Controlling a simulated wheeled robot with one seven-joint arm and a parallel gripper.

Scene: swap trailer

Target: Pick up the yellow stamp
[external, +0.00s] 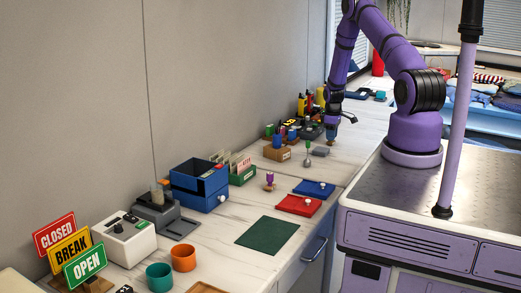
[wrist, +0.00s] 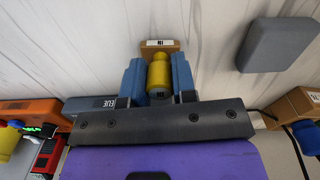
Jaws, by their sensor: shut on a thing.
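The yellow stamp (wrist: 159,75) shows in the wrist view as a yellow handle with a dark end, above a tan block (wrist: 173,46) with a white label. My gripper (wrist: 158,78) has its two blue fingers on either side of the handle and is shut on it. In the external view my gripper (external: 331,134) is low over the far part of the counter; the stamp in it cannot be made out there. I cannot tell whether the tan block touches the counter.
A grey rounded block (wrist: 281,44) lies to the right in the wrist view. A tan block with a blue handle (wrist: 306,137) and an orange block (wrist: 35,110) flank my gripper. Red (external: 298,205) and blue (external: 314,188) pads lie nearer. The green mat (external: 267,235) is bare.

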